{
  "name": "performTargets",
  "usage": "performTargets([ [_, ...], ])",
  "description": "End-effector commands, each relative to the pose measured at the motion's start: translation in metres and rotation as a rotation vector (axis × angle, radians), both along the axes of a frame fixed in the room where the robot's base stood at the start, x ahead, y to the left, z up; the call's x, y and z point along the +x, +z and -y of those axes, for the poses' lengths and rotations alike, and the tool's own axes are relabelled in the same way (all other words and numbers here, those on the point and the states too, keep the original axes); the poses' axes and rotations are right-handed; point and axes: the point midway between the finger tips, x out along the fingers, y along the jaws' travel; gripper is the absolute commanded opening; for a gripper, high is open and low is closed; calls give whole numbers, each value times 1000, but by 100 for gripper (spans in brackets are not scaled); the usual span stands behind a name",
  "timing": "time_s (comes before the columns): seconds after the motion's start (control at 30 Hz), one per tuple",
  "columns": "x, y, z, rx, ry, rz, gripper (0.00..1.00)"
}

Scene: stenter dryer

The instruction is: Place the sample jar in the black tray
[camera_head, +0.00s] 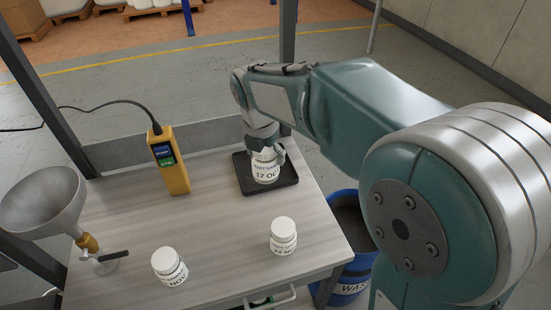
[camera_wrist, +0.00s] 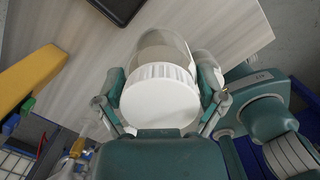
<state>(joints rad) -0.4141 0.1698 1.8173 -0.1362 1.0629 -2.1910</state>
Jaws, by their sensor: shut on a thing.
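The sample jar (camera_head: 266,172) has a white lid and a label reading "17 OC". In the head view it overlaps the black tray (camera_head: 246,187), which lies at the back right of the table. My gripper (camera_head: 266,152) is shut around the jar from above. In the wrist view the jar's white lid (camera_wrist: 160,98) sits between the two fingers (camera_wrist: 160,92), with its clear body beyond. A dark corner of what looks like the tray (camera_wrist: 118,7) shows at the top, apart from the jar. I cannot tell whether the jar touches the tray.
Two other white-lidded jars stand nearer the front, one left (camera_head: 170,267) and one right (camera_head: 283,237). A yellow handheld meter (camera_head: 170,160) stands left of the tray. A metal funnel (camera_head: 45,205) is at far left. A blue waste bin (camera_head: 352,260) stands right of the table.

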Motion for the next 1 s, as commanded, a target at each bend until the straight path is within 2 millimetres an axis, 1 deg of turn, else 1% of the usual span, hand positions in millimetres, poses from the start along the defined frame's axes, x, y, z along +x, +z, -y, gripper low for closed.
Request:
performTargets([
  [0.07, 10, -5, -1, 0, 0, -1, 29],
  [0.27, 49, -22, 3, 4, -2, -3, 29],
  [0.47, 89, -39, 4, 8, -2, -2, 29],
  [0.5, 95, -44, 3, 7, -1, -2, 29],
  [0.7, 122, -79, -2, 4, -1, -1, 29],
  [0.8, 130, -88, -3, 5, 0, -1, 29],
  [1.0, 140, -101, -3, 5, 0, -1, 29],
])
